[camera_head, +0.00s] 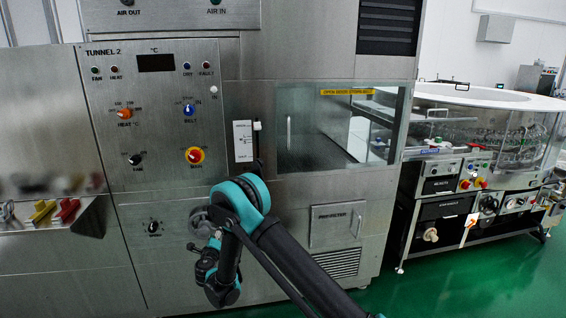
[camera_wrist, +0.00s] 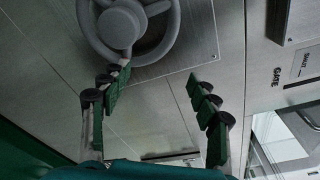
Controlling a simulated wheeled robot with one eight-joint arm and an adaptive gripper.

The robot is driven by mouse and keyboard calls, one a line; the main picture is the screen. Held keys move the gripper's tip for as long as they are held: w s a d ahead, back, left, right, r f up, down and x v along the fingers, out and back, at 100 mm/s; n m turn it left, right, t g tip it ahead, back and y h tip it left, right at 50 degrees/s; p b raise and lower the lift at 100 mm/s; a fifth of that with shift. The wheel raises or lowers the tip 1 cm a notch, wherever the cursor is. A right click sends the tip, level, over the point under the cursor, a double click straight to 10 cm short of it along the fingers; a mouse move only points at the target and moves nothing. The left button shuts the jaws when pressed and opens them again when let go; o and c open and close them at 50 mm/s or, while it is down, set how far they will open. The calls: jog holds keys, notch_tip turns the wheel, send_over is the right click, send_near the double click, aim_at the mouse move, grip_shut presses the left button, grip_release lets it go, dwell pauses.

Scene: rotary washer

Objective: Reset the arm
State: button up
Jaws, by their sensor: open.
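My gripper (camera_wrist: 158,82) is open in the wrist view, with a green-padded finger on each side and nothing between them. A grey handwheel (camera_wrist: 165,45) on a steel plate shows at the top of the wrist view. The left fingertip appears close to the wheel's lower rim; I cannot tell whether they touch. In the head view, my black and teal arm (camera_head: 290,262) reaches from the lower right and bends down in front of the steel machine. The handwheel (camera_head: 198,224) is partly hidden behind the arm there.
The machine's control panel (camera_head: 160,75) labelled TUNNEL 2 is at left. A glass window (camera_head: 335,130) is right of the arm. A gate label (camera_wrist: 277,75) shows in the wrist view. A round washer (camera_head: 480,100) stands at right, with clear green floor (camera_head: 460,290) in front.

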jog(key=w+d+r+m+g+h, duration=0.1)
jog(key=d+r+m+g+h, duration=0.1)
jog(key=d+r+m, duration=0.5)
jog(key=d+m+g+h, duration=0.1)
jog(key=d+m, duration=0.4)
jog(key=d, duration=0.7)
jog(key=w+d+r+m+g+h, duration=0.1)
jog(key=d+r+m+g+h, duration=0.1)
jog(key=d+r+m, duration=0.5)
jog(key=s+d+m+g, duration=0.2)
jog(key=s+d+m, duration=0.3)
jog(key=d, duration=0.4)
jog(key=s+d+m+g, duration=0.1)
jog(key=s+d+m, duration=0.5)
jog(key=d, duration=0.3)
jog(key=s+d+f+m+g+y, duration=0.1)
jog(key=s+d+m, duration=0.1)
jog(key=s+m, duration=0.4)
jog(key=s+d+f+m+g, duration=0.2)
jog(key=s+m, duration=0.4)
jog(key=s, duration=0.6)
jog(key=s+d+f+m+g+y, duration=0.1)
jog(key=s+d+m, duration=0.3)
jog(key=s+m, duration=0.3)
jog(key=shift+s+f+g+y, duration=0.15)
jog(key=shift+s+g+y, duration=0.2)
jog(key=shift+s, duration=0.85)
jog(key=shift+w, duration=0.15)
